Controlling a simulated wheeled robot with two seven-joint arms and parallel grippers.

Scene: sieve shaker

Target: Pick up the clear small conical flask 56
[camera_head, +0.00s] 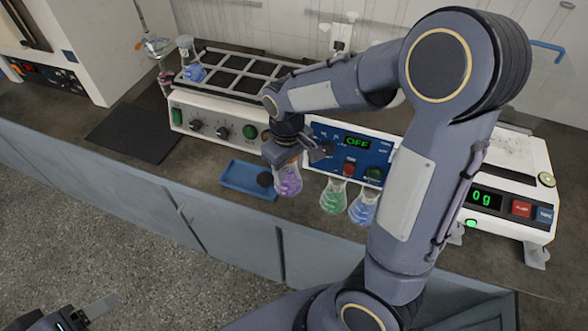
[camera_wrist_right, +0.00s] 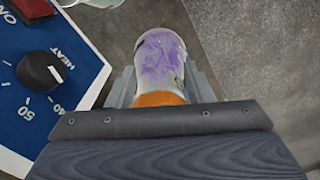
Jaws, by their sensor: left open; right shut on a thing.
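A clear small conical flask with purple contents (camera_head: 288,181) is held by my right gripper (camera_head: 287,158) at the front of the bench. In the right wrist view the flask (camera_wrist_right: 160,58) sits between the two fingers, with an orange band (camera_wrist_right: 159,98) near them. The fingers of my right gripper (camera_wrist_right: 158,88) are shut on it. Whether its base touches the bench is hard to tell. No number on it is readable. My left gripper (camera_head: 88,316) is open and empty at the bottom left, far from the flask, over the floor.
Green (camera_head: 334,197) and blue (camera_head: 362,208) flasks stand close to the right, before a blue-fronted device (camera_head: 325,134). A blue tray (camera_head: 240,178) lies to the left. A shaker (camera_head: 218,128) stands behind, a balance (camera_head: 508,206) at right. A dark mat (camera_head: 125,131) is bare.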

